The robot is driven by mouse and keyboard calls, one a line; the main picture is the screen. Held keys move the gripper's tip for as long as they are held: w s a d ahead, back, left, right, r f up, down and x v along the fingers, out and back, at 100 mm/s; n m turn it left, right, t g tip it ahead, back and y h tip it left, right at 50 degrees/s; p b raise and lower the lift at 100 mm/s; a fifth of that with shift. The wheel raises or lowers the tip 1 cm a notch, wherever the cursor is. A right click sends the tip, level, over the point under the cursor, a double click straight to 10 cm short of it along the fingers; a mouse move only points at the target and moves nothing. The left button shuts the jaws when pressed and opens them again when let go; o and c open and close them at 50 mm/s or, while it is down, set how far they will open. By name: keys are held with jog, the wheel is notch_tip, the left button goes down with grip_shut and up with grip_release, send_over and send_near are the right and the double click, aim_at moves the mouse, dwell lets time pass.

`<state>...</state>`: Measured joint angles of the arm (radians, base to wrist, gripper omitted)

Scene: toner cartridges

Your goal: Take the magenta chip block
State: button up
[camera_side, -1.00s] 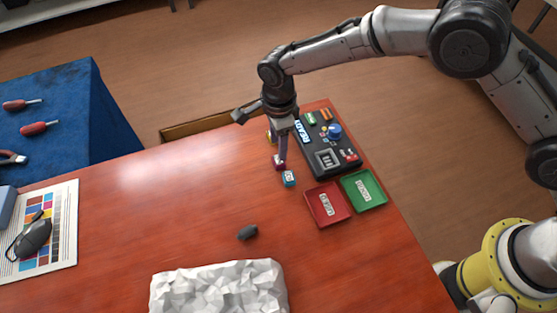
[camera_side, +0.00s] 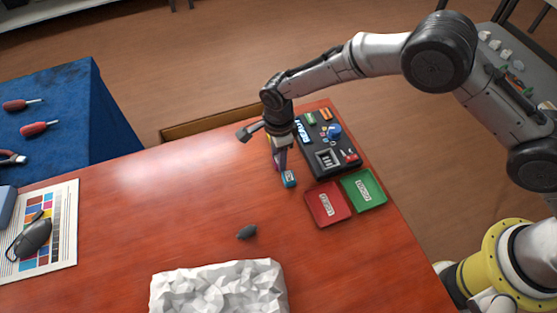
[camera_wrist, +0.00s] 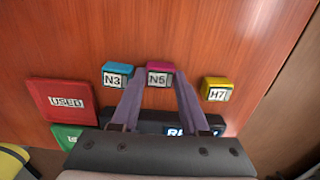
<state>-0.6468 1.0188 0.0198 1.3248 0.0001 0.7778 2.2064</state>
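The magenta chip block (camera_wrist: 160,73), labelled N5, lies in the wrist view between the cyan and yellow blocks. My gripper (camera_wrist: 160,82) is open, with one finger on each side of the magenta block; whether the fingers touch it is not clear. In the side view my gripper (camera_side: 280,172) points down at the row of blocks and mostly hides the magenta block. The cyan block (camera_wrist: 117,74), labelled N3, sits just left of it in the wrist view and shows in the side view (camera_side: 289,179). The yellow block (camera_wrist: 217,88), labelled H7, sits to the right.
A red tray (camera_side: 318,217) labelled USED and a green tray (camera_side: 377,202) stand near the table's right edge. A black device panel (camera_side: 345,168) lies behind the blocks. A small dark object (camera_side: 247,232) and a crumpled white mass (camera_side: 218,290) lie nearer. The table's middle is clear.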

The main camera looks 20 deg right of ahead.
grip_shut()
jog(key=shift+r, duration=0.15)
